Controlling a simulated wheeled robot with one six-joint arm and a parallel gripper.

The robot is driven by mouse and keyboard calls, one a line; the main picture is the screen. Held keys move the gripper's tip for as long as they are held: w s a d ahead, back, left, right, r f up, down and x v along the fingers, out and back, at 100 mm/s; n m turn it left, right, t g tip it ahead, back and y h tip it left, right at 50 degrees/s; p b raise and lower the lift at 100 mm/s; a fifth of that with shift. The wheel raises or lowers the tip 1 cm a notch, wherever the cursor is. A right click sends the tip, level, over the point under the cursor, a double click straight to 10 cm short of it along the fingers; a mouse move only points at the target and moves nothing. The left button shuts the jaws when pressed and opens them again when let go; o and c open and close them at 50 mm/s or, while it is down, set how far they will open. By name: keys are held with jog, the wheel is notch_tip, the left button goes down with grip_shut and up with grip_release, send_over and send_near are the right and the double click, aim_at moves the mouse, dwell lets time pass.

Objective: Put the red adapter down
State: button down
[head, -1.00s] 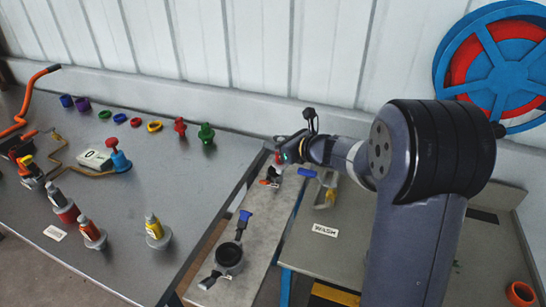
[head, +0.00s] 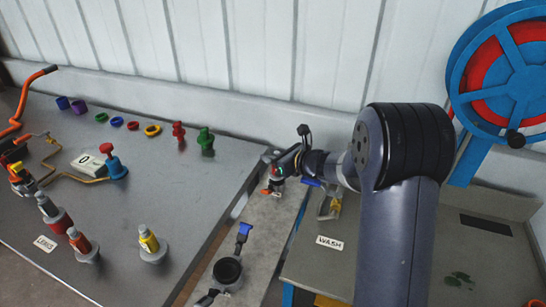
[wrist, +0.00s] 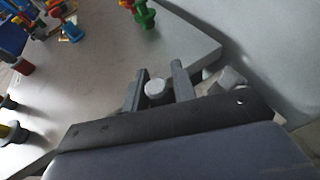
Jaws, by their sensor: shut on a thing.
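My gripper (head: 277,168) is shut, above the far end of the narrow grey board between the two benches. In the wrist view, a piece with a pale round top (wrist: 155,88) sits between the two fingers of my gripper (wrist: 157,84). I take this piece to be the red adapter; a small patch of red (head: 276,171) shows at the fingertips in the head view. Its lower part is hidden, so I cannot tell whether it touches the surface below.
The board (head: 262,222) carries a black ring holder (head: 227,270) with a blue lever. Red (head: 178,132) and green (head: 206,142) fittings stand on the left bench (head: 130,200). Grey-topped pieces stand near its front. The right bench has a WASH label (head: 329,242) and a blue-red wheel (head: 510,70).

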jog(key=shift+f+b, duration=0.3)
jog(key=c, duration=1.1)
grip_release()
jog(key=shift+c, duration=0.2)
jog(key=shift+r, duration=0.1)
jog(key=shift+r+p, duration=0.2)
jog(key=shift+p, duration=0.1)
jog(key=shift+s+d+r, duration=0.15)
jog(key=shift+d, duration=0.05)
jog(key=v, duration=1.1)
jog(key=shift+s+d+b, duration=0.2)
jog(key=shift+b, duration=0.1)
